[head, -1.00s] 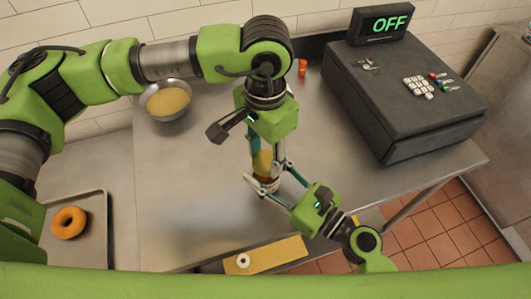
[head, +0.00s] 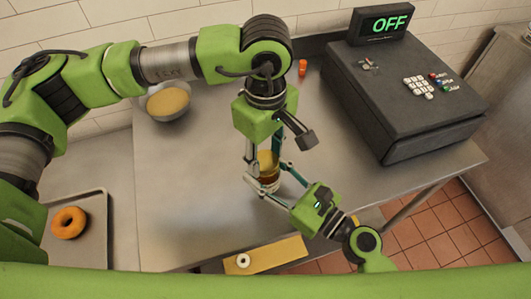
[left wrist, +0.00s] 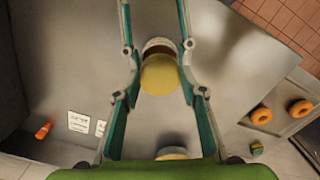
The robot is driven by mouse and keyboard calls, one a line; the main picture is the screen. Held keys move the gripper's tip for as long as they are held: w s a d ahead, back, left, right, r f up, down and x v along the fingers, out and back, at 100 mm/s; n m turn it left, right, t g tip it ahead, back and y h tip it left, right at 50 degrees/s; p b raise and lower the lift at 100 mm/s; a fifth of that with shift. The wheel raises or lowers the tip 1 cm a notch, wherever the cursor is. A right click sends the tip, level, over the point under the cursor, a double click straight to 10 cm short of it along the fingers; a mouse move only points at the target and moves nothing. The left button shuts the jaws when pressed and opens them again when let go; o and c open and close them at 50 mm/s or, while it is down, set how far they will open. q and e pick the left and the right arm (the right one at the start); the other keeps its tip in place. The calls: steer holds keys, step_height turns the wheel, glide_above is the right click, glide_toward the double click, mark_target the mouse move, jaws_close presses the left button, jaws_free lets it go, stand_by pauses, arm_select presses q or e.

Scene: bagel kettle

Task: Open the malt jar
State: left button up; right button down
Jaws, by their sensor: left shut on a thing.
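The malt jar (head: 269,181) stands on the steel table, with a yellow-gold lid (head: 267,160) at its top. My left gripper (head: 264,163) comes down from above, with its fingers shut on the lid. In the left wrist view the lid (left wrist: 161,75) sits between the two teal fingers, and part of the jar (left wrist: 158,46) shows beyond it. My right gripper (head: 264,174) reaches in from the lower right, its fingers on either side of the jar body. The fingers partly hide the jar, and I cannot see a gap between jar and lid.
A bowl (head: 168,101) with tan contents stands at the back left. A dark register box (head: 400,100) with an "OFF" display fills the back right. A small orange bottle (head: 302,67) stands at the back. A doughnut (head: 69,222) lies on a tray at left.

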arm_select(q)
steer(key=n, duration=0.8)
steer(key=shift+n, duration=0.3)
steer(key=n, duration=1.3)
steer(key=shift+r, duration=0.1)
steer(key=n, duration=0.3)
steer(key=shift+n, duration=0.4)
steer(key=n, duration=0.9)
steer(key=shift+n, duration=0.4)
